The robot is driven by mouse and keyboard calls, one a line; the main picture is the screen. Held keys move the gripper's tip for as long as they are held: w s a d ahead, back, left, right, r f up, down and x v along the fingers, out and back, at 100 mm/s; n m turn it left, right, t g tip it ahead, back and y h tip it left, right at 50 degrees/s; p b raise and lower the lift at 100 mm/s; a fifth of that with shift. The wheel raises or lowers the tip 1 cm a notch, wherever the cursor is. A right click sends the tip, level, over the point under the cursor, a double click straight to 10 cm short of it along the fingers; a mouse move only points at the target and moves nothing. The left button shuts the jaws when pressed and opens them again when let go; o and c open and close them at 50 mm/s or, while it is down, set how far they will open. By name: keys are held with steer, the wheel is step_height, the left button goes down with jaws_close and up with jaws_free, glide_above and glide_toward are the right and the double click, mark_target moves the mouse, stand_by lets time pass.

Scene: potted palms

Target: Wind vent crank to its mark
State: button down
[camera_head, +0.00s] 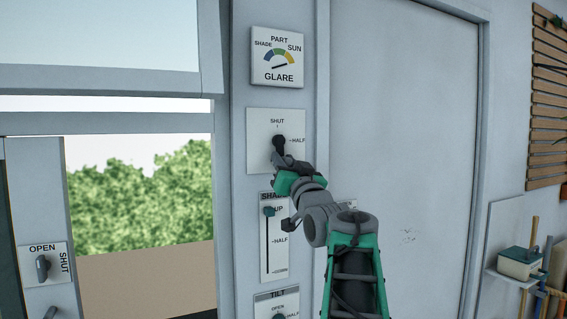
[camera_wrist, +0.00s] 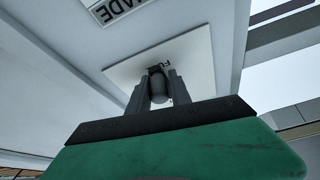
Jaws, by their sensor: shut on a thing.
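The crank plate (camera_head: 260,126) is a white square on the post, marked SHUT at its top and HALF at its right. The dark crank (camera_head: 278,140) stands out from the plate's middle. My gripper (camera_head: 280,158) reaches it from below right and covers the plate's lower right part. In the wrist view, the two fingers of my gripper (camera_wrist: 157,80) are shut on the crank's rounded grey handle (camera_wrist: 158,91), one finger on each side. The plate (camera_wrist: 195,58) lies behind it. Which mark the crank points at cannot be told, and no VENT label is readable.
A glare gauge (camera_head: 277,78) is above the plate. Close below are a slider panel (camera_head: 268,250) with UP and HALF marks, partly behind my arm, and a TILT panel (camera_head: 267,299). An OPEN/SHUT knob panel (camera_head: 32,264) is at left. A slatted rack (camera_head: 547,100) hangs at right.

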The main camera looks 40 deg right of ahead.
steer(key=shift+a+f+m+h+b, duration=0.15)
steer(key=shift+m+h+b, duration=0.25)
steer(key=shift+m, duration=0.3)
steer(key=c, duration=1.3)
jaws_free()
steer(key=shift+o, duration=0.2)
steer(key=b+v, duration=0.2)
steer(key=v, duration=0.5)
steer(key=shift+s+b, duration=0.3)
steer(key=shift+s, duration=0.1)
